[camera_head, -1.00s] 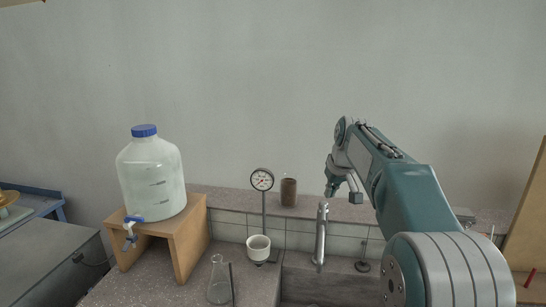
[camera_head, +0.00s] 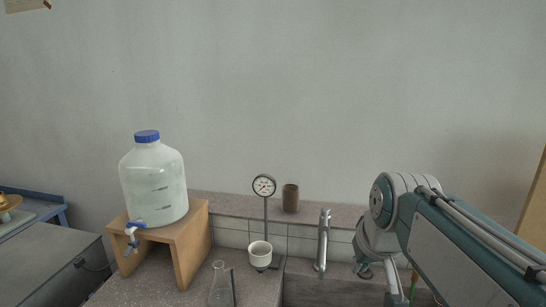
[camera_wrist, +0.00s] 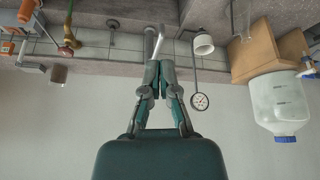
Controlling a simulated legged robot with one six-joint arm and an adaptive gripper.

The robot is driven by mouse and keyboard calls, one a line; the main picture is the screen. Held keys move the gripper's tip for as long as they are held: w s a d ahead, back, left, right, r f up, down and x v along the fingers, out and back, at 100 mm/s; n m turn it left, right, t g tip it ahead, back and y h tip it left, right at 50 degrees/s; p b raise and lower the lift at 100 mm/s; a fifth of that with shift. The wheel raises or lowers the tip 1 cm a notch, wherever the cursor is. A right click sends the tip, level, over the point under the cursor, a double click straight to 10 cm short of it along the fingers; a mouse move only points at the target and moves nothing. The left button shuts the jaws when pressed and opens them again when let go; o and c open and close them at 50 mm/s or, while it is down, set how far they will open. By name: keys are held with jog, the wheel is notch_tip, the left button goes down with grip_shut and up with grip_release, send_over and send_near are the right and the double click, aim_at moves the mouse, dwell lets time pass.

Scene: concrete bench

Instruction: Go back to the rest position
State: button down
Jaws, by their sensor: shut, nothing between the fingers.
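My gripper (camera_wrist: 158,72) shows in the wrist view, which is upside down. Its two fingers meet at the tips, and nothing is between them. Beyond the tips is the metal tap (camera_wrist: 151,38), which also stands at the sink in the head view (camera_head: 323,240). In the head view my arm reaches in from the lower right, folded low over the sink side. The gripper's fingertips cannot be made out clearly there.
A white jug (camera_head: 155,182) with a blue cap sits on a wooden stand (camera_head: 189,237) at left. A dial gauge (camera_head: 264,187), a white cup (camera_head: 260,253), a glass flask (camera_head: 220,284) and a brown jar (camera_head: 290,198) stand near the sink.

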jog(key=s+f+m, duration=0.1)
jog(key=s+f, duration=0.7)
jog(key=s, duration=0.6)
jog(key=shift+d+f, duration=0.15)
jog(key=shift+f, duration=0.2)
